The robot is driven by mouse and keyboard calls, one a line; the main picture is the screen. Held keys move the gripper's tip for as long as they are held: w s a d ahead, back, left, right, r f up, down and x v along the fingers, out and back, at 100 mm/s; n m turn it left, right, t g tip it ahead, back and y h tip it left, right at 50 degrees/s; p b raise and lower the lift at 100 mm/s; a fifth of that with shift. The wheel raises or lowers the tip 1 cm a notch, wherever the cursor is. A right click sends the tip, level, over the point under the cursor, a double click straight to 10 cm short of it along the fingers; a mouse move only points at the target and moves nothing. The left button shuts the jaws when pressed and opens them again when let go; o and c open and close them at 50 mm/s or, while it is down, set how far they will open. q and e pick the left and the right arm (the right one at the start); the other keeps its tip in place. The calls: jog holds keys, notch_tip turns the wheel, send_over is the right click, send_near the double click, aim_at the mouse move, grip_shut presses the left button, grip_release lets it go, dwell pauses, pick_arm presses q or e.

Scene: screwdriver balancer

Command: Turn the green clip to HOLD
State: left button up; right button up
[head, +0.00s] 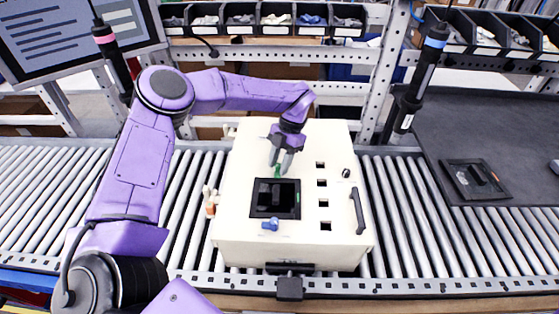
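The green clip (277,171) is small and sits at the far edge of the black-framed square opening (275,212) on top of the cream box (240,232). My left gripper (280,164) points down right at the green clip, with its fingertips on either side of it or just above. The fingers partly hide the clip, and I cannot tell whether they touch it. No HOLD marking is readable at this size. My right gripper is not in view.
A blue clip (270,224) sits at the opening's near edge. The box has several small square holes and a dark handle (358,211), and stands on a roller conveyor (410,225). Screwdrivers with pink (112,58) and blue (420,77) bands hang left and right. A dark panel (474,179) lies right.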

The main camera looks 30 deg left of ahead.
pick_arm(q)
jog(key=shift+f, duration=0.15)
jog(key=shift+w+a, duration=0.1)
jog(key=b+v, duration=0.2)
jog(key=v, duration=0.8)
jog(key=shift+r, duration=0.25)
jog(key=shift+f, duration=0.1)
